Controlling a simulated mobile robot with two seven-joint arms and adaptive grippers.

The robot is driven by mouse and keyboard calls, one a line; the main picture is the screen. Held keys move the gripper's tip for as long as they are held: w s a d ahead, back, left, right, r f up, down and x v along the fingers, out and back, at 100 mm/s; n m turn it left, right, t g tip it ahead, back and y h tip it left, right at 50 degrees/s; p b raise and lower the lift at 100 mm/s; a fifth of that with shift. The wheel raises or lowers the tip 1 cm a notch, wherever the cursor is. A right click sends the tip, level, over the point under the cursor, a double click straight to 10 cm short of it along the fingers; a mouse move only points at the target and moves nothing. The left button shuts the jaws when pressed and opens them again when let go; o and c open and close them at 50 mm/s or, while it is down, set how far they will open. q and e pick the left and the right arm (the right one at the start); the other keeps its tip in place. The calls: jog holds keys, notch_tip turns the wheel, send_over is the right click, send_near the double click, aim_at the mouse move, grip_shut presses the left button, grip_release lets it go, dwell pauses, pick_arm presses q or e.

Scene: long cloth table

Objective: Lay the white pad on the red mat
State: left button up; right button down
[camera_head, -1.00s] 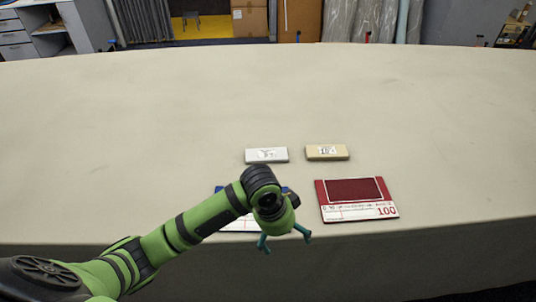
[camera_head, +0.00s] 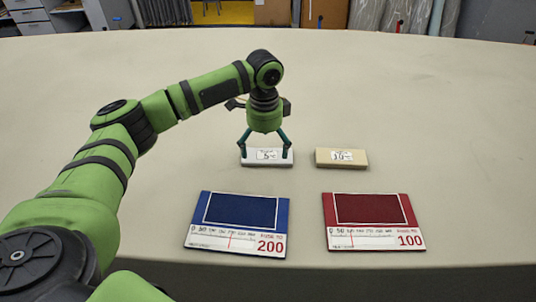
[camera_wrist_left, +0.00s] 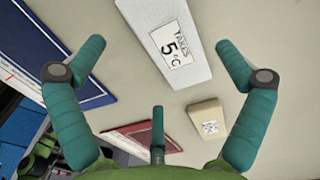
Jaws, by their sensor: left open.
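The white pad (camera_head: 267,161), a flat block with a printed label, lies on the table behind the blue mat. It also shows between the fingers in the left wrist view (camera_wrist_left: 185,75). My left gripper (camera_head: 265,151) is open, pointing down over the white pad with its fingers spread towards the pad's two ends. I cannot tell whether the fingertips touch it. The red mat (camera_head: 374,243), marked 100, lies at the front right with nothing on it. It is partly hidden by a finger in the left wrist view (camera_wrist_left: 128,135). My right gripper is not in view.
A beige pad (camera_head: 341,158) lies just right of the white pad, with a small gap. A blue mat (camera_head: 241,243), marked 200, lies left of the red mat and is empty. The table (camera_head: 440,110) is clear around them; its front edge is close to the mats.

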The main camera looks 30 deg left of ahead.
aim_at(265, 158)
pick_arm(q)
notch_tip(265, 158, down, 4)
jog(key=shift+r+p, duration=0.2)
jog(key=shift+p, duration=0.1)
jog(key=shift+w+f, duration=0.1)
jog(key=shift+f, duration=0.05)
jog(key=c, duration=1)
jog(key=shift+c, duration=0.2)
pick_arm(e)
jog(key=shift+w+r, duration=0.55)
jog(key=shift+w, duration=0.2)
